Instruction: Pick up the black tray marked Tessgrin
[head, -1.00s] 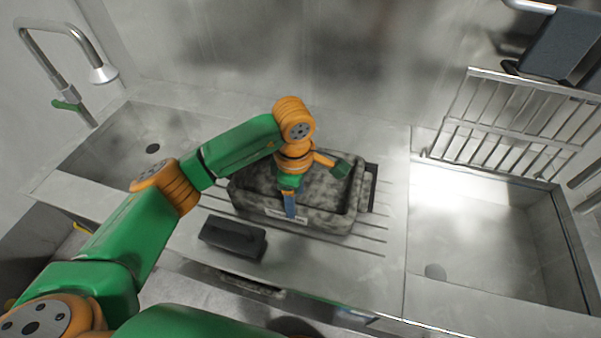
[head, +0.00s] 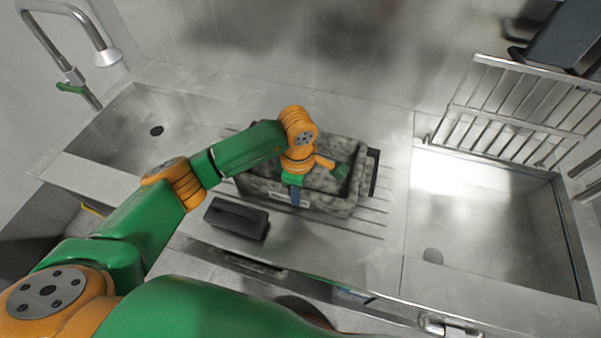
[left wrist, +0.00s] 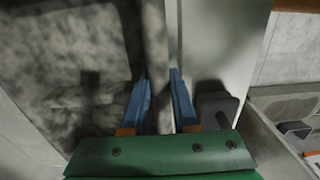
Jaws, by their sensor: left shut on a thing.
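The tray (head: 335,207) is a dark, mottled grey-black open box on the ribbed drainboard between two sinks, in the middle of the head view. A pale label shows on its front wall, too small to read. My left gripper (head: 293,198) comes down over the front wall and is shut on it. In the left wrist view, the blue fingers (left wrist: 159,78) stand either side of the tray wall (left wrist: 156,40), one inside and one outside. The arm hides part of the tray's left and inside. My right gripper is not in view.
A small black box (head: 237,218) sits just in front of the tray on the left. Sinks (head: 480,230) lie on both sides, with a tap (head: 105,57) at the far left. A wire rack (head: 520,110) stands behind the right sink. A dark handle-like piece (head: 373,172) is beside the tray.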

